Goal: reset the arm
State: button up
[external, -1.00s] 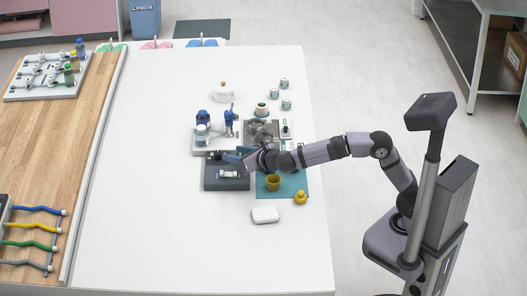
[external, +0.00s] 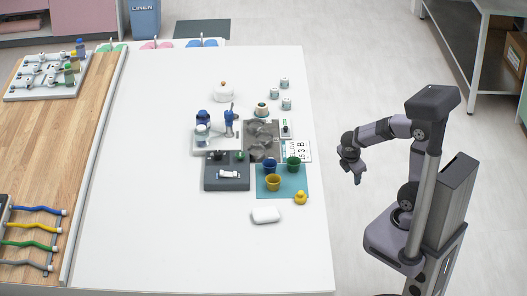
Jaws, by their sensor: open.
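My gripper (external: 357,180) hangs pointing down off the right edge of the white table (external: 160,220), over the floor. It is open, with nothing visible in it, and apart from everything on the table. My arm is folded back close to my column. On the table a teal mat (external: 296,190) bears a blue cup (external: 269,165), a green cup (external: 293,163) and a yellow cup (external: 273,183). A dark grey block (external: 213,180) with a small white item (external: 229,174) and a dark green piece sits left of the mat.
A yellow duck (external: 300,198) stands at the mat's front right corner. A white dish (external: 266,215) lies in front. A grey tray with blue-topped items (external: 203,140), a lidded white pot (external: 223,93) and several small jars (external: 286,103) stand farther back. The table's left half is clear.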

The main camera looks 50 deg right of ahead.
jog(key=s+a+f+m+g+y+b, duration=0.2)
jog(key=s+a+f+m+y, duration=0.2)
jog(key=s+f+m, duration=0.75)
jog(key=w+r+m+p, duration=0.1)
jog(key=w+r+p, duration=0.1)
jog(key=r+p, duration=1.2)
jog(key=w+r+m+p, duration=0.1)
jog(key=r+m+p, duration=0.1)
jog(key=r+p, duration=1.2)
notch_tip(320, 180, up, 2)
jog(key=shift+w+a+r, duration=0.25)
jog(key=shift+w+a, duration=0.1)
